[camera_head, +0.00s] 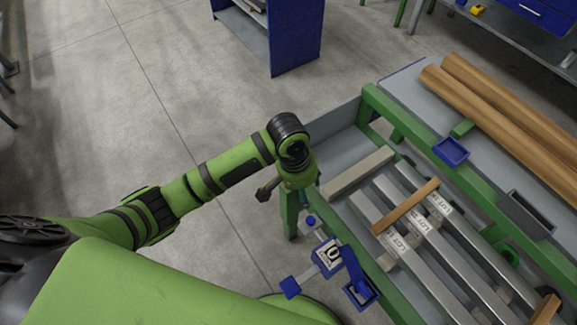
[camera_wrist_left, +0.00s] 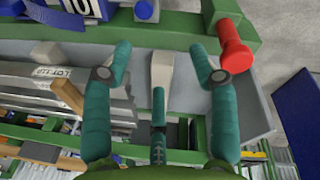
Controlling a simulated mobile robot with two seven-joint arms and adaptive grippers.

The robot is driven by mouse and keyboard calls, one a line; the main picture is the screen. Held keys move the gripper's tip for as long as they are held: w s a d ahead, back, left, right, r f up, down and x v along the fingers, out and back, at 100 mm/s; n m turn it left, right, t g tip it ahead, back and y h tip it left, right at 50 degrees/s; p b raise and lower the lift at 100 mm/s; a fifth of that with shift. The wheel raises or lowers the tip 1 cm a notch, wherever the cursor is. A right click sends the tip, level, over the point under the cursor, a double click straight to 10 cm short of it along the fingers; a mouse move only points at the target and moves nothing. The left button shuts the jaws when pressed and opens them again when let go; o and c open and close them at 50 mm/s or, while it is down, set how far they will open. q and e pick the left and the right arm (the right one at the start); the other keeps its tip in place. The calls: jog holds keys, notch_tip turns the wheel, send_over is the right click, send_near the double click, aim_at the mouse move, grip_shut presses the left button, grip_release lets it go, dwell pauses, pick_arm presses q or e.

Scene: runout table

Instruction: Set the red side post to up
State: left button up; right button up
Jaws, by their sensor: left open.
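The red side post (camera_wrist_left: 235,55) shows in the wrist view at upper right, a short red cylinder with a wider round head, at the corner of the green table frame (camera_wrist_left: 130,24). Whether it is up or down I cannot tell. In the head view it does not show; my arm covers that corner. My left gripper (camera_wrist_left: 160,50) is open, its teal fingers spread above the table corner. One finger is close beside the red post; contact cannot be made out. My right gripper is not in view.
Steel bars (camera_head: 440,250) with paper labels and a wooden strip (camera_head: 405,206) lie on the table. Blue-capped parts (camera_head: 311,221) and a blue tray (camera_head: 361,291) sit along the near edge. Long brown tubes (camera_head: 510,115) lie behind.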

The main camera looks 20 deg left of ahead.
pick_arm(q)
jog(key=w+a+r+n, duration=0.1)
jog(key=w+a, duration=0.1)
jog(key=w+a+r+n+y, duration=0.1)
jog(key=w+a, duration=0.1)
jog(key=w+a+r+n, duration=0.1)
jog(key=w+a, duration=0.1)
jog(key=shift+w+r+g+y, duration=0.2)
jog(key=shift+g+y, duration=0.1)
jog(key=shift+y, duration=0.1)
notch_tip(320, 180, down, 7)
jog(key=shift+r, duration=0.1)
grip_shut()
